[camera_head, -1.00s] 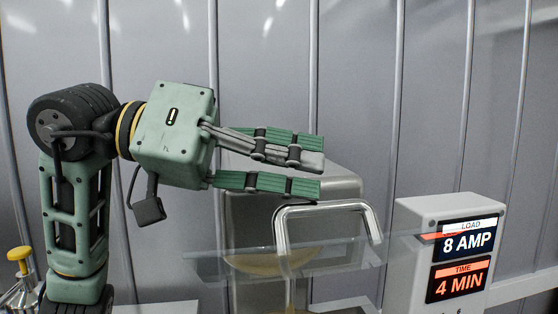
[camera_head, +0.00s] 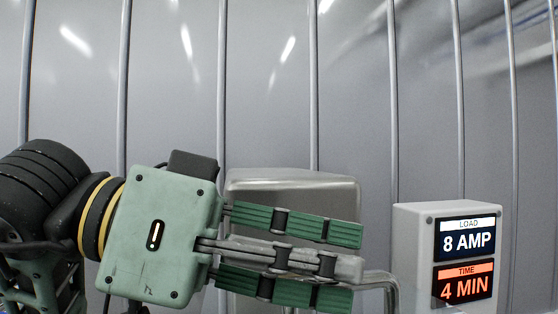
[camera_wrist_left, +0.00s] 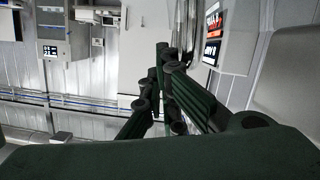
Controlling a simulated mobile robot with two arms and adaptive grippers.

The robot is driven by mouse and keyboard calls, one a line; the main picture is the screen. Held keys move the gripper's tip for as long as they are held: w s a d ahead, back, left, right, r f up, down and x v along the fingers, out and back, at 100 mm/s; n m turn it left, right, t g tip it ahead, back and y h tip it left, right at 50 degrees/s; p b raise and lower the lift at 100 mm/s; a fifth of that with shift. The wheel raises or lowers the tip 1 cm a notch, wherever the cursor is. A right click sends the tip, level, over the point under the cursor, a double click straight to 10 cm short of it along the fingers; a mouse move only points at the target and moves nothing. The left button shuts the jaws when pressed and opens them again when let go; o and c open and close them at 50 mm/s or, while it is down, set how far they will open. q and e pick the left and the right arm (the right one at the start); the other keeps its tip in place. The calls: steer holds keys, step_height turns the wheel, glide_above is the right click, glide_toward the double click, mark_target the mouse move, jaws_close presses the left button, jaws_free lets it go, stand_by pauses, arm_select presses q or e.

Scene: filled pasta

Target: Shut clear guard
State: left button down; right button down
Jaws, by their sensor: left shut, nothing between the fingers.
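My left gripper (camera_head: 350,262) reaches in from the left in the head view, its green-padded fingers pointing right. It is shut with nothing between the fingers. The bent metal handle (camera_head: 388,287) of the clear guard shows at the bottom edge, just behind and right of the fingertips; I cannot tell if they touch. The clear panel itself cannot be made out now, being below the picture or hidden by the gripper. In the left wrist view the gripper fingers (camera_wrist_left: 175,95) stand in the middle, and the guard is not clear there. My right gripper is not in view.
A grey metal housing (camera_head: 300,183) stands behind the gripper. A display box (camera_head: 448,217) reading 8 AMP and 4 MIN stands to the right. A ribbed grey wall (camera_head: 265,110) closes the back. There is free room above the gripper.

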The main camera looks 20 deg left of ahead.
arm_select(q)
steer(key=shift+s+f, duration=0.1)
steer(key=shift+f, duration=0.25)
